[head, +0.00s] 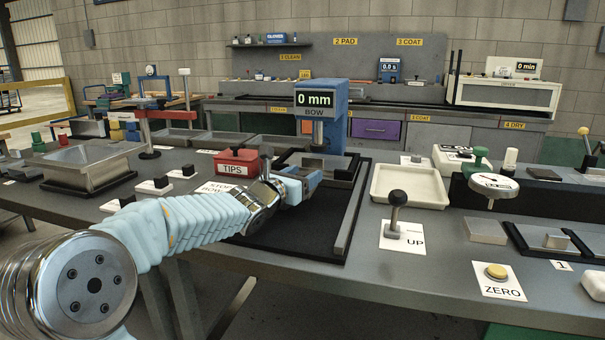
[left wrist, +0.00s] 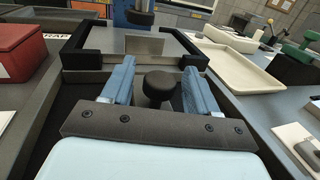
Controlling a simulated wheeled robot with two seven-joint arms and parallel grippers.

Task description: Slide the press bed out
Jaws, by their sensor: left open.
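The press (head: 323,127) is a blue frame with a display reading 0 mm BOW, standing at the back of a dark tray. The press bed (left wrist: 152,46) is a grey plate with black corner blocks, under the press head. In the head view the bed is partly hidden by my gripper. A black round knob (left wrist: 158,86) stands at the bed's near side. My left gripper (left wrist: 158,76) is open, its two blue fingers on either side of the knob; I cannot tell if they touch it. It also shows in the head view (head: 309,177), low over the tray. My right gripper is out of view.
A red TIPS box (head: 237,163) stands left of the tray. An UP lever (head: 396,213), a cream tray (head: 409,186) and a yellow ZERO button (head: 496,271) are to the right. The dark tray floor (head: 290,240) in front of the bed is clear.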

